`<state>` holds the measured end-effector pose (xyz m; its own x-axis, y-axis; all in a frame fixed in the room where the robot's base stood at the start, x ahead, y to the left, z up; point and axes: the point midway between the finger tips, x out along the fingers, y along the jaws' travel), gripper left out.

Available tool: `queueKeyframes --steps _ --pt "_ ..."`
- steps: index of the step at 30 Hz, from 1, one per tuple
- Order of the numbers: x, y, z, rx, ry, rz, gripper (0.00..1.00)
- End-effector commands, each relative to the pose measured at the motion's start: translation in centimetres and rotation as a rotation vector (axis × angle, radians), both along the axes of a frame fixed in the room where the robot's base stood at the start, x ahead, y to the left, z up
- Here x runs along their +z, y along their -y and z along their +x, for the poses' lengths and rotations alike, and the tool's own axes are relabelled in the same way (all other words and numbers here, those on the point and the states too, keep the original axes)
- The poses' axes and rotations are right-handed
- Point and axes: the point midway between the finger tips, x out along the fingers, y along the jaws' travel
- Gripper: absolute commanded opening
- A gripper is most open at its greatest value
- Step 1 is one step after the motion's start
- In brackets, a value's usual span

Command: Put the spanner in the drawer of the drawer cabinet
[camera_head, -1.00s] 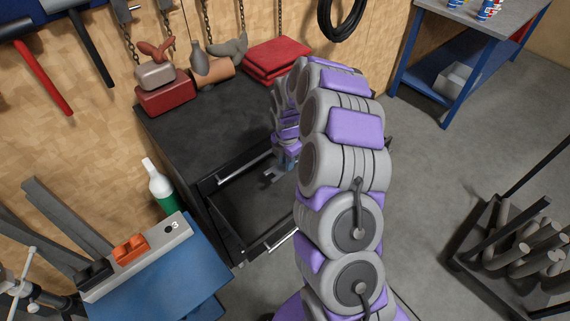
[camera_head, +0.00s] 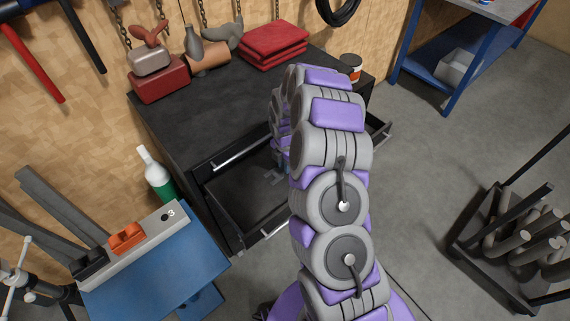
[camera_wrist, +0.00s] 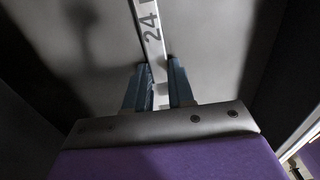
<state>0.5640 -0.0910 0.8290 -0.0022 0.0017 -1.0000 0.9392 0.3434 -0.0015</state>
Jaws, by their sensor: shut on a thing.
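The black drawer cabinet (camera_head: 190,108) stands against the wooden wall, and its drawer (camera_head: 232,190) is pulled open. In the head view, my gripper is mostly hidden behind my arm, over the drawer. In the wrist view, my gripper (camera_wrist: 160,80) is shut on the spanner (camera_wrist: 150,30), a flat silver bar marked 24 that runs away between the fingers. The end of the spanner (camera_head: 273,178) shows faintly within the drawer opening in the head view. Grey drawer floor lies below it, with dark walls at both sides. I cannot tell whether the spanner touches the floor.
The cabinet top holds a red box (camera_head: 160,84), folded red cloths (camera_head: 273,44) and an orange-labelled can (camera_head: 350,66). A green-and-white bottle (camera_head: 157,176) and a blue bench (camera_head: 160,265) stand left of the drawer. A rack of pipes (camera_head: 520,235) stands at right on open floor.

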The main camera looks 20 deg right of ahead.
Motion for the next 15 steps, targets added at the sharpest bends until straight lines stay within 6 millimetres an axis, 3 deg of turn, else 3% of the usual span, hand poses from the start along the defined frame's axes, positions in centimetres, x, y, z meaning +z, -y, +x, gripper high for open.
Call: queueKeyframes --steps 9,15 --pt "-0.03 -0.05 0.04 0.0 0.0 0.0 0.48" --pt "-0.03 -0.03 0.04 0.0 0.0 0.0 0.48"
